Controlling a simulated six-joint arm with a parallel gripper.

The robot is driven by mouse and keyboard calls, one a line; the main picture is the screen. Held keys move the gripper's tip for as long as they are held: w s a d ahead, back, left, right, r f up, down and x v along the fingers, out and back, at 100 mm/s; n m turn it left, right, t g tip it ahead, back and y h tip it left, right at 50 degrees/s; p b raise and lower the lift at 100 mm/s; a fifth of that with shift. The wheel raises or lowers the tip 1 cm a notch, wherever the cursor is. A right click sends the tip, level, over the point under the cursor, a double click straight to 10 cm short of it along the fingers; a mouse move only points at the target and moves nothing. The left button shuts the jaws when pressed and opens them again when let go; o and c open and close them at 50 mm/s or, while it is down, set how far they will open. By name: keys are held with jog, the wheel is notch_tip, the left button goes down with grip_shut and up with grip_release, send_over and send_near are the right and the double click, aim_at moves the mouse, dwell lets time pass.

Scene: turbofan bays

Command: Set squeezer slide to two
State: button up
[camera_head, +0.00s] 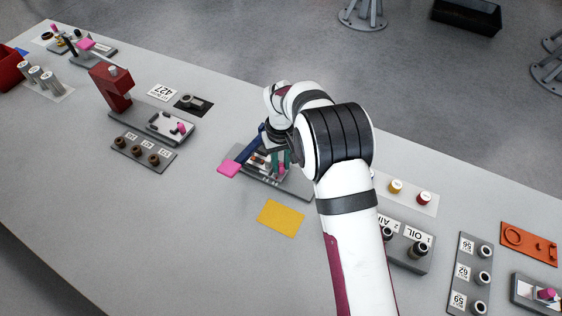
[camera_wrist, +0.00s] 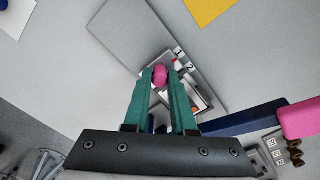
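The squeezer (camera_head: 292,185) stands on a grey base near the middle of the table. Its blue lever ends in a pink handle (camera_head: 229,168), and the lever also shows at the right of the wrist view (camera_wrist: 245,119). In the wrist view a pink slide knob (camera_wrist: 160,75) sits beside a small white scale (camera_wrist: 183,62) with digits. My gripper (camera_wrist: 161,73) has its two green fingers on either side of this knob, which nearly fills the gap. I cannot tell whether they press on it. Which digit the slide stands at is unclear. My arm hides part of the squeezer in the head view.
A yellow card (camera_head: 280,218) lies in front of the squeezer. A red press (camera_head: 112,88) on a grey base stands to the left. The oil and air block (camera_head: 405,248) is right of my arm. Table between the yellow card and the front edge is clear.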

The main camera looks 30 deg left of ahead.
aim_at(269, 158)
grip_shut()
dwell(0.9)
jog(key=shift+a, duration=1.7)
jog(key=o, duration=0.6)
grip_release()
jog(key=shift+r, duration=0.1)
notch_tip(269, 158, up, 16)
jog(key=shift+f, duration=0.15)
